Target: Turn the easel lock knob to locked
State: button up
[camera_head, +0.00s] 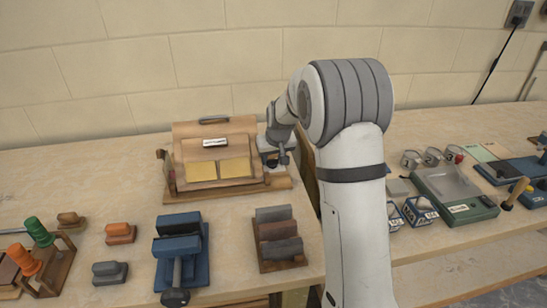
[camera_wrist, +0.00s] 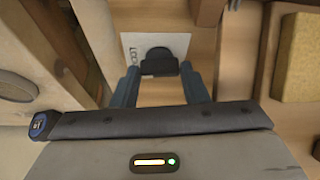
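In the wrist view a dark knob (camera_wrist: 158,60) lies between the two fingertips, with a small gap showing on either side. A white label (camera_wrist: 178,43) with partly hidden lettering, seemingly "LOCK", lies behind the knob. In the head view my gripper (camera_head: 271,158) is at the easel's right side, and the knob is hidden there. I cannot read the knob's setting.
A blue stand (camera_head: 199,240) and a rack of coloured blocks (camera_head: 292,262) stand in front of the easel. Orange-handled tools (camera_head: 24,260) are at the left. A green tray (camera_head: 484,211) and metal cups (camera_head: 411,160) are at the right. Bare bench shows left of the easel.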

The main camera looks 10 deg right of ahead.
jog(key=o, duration=0.4)
jog(key=shift+s+r+p, duration=0.1)
jog(key=shift+r+p, duration=0.3)
jog(key=shift+r, duration=0.2)
jog(key=p+v, duration=0.3)
jog(key=v, duration=0.4)
jog(key=shift+d+f, duration=0.1)
